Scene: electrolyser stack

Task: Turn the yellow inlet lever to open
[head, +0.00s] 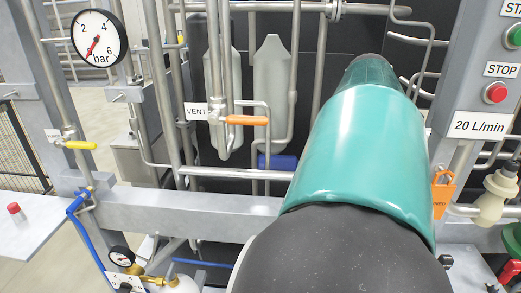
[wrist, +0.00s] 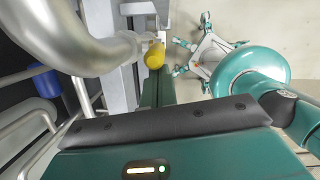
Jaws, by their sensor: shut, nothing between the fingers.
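The yellow inlet lever (head: 80,145) is at the left in the head view. It lies nearly level on a thin pipe, with a small white tag beside it. My gripper is not seen in the head view, where my teal arm fills the middle. In the wrist view my gripper (wrist: 157,88) shows as a narrow dark green part beyond the black pad, shut and empty. A yellow rounded end (wrist: 154,55) shows just past it. I cannot tell whether this is the inlet lever or whether they touch.
An orange lever (head: 248,120) sits by the VENT label (head: 196,111). A pressure gauge (head: 99,37) hangs at upper left. A red STOP button (head: 495,93) and an orange padlock (head: 442,192) are at right. A thick silver pipe (wrist: 85,40) is close in the wrist view.

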